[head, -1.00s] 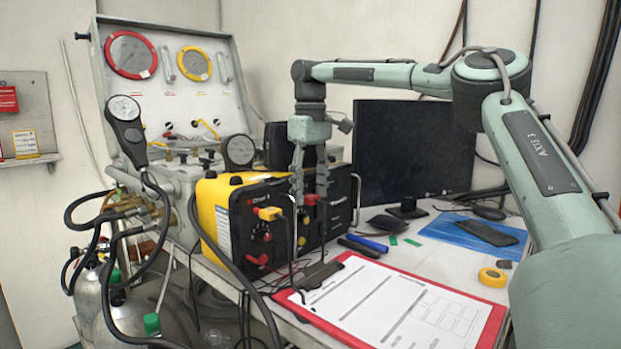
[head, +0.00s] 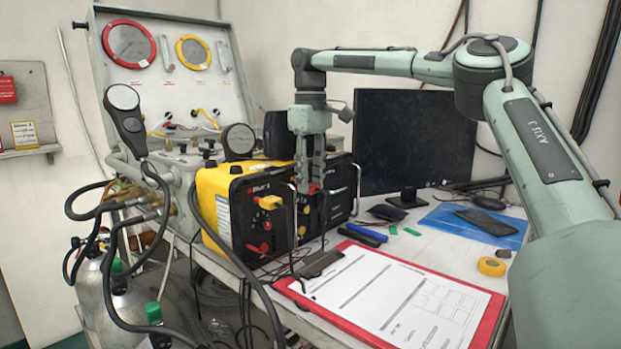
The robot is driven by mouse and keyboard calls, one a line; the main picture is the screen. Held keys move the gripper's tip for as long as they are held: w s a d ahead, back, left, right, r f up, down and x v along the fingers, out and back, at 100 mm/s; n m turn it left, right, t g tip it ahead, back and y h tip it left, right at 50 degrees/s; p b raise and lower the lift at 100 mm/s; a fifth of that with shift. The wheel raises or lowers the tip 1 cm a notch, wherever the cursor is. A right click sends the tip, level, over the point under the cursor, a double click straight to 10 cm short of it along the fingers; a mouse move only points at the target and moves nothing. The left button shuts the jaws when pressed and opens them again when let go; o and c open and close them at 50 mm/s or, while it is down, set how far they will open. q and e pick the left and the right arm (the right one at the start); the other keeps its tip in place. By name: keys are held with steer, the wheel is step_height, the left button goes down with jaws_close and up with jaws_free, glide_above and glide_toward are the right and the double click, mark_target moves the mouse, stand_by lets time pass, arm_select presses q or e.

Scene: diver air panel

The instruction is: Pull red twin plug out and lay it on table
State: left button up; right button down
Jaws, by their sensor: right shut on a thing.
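The red twin plug (head: 314,188) shows as a small patch of red between the fingertips of my right gripper, at the front of the black and yellow comms box. My right gripper (head: 311,182) points down from above and is shut on the red plug. The fingers hide most of the plug, so I cannot tell whether its pins are still in the sockets. A yellow twin plug (head: 270,202) sits on the left part of the same front panel (head: 240,210). The table (head: 455,262) has bare white surface to the right. My left gripper is not in view.
A red clipboard (head: 490,325) with paper covers the table's front. Pens (head: 360,236), a blue mat (head: 450,222) with a dark phone and a yellow tape roll (head: 491,266) lie beyond. A monitor (head: 415,140) stands behind. Dark cables hang before the box.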

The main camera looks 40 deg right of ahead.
steer(key=shift+s, duration=0.3)
steer(key=shift+s+d, duration=0.1)
steer(key=shift+s, duration=0.3)
steer(key=shift+s, duration=0.2)
steer(key=shift+s, duration=0.35)
steer(key=shift+s, duration=0.5)
glide_above(399, 253)
step_height(399, 253, down, 10)
steer(key=shift+w+r, duration=0.1)
steer(key=shift+r, duration=0.1)
steer(key=shift+f, duration=2.05)
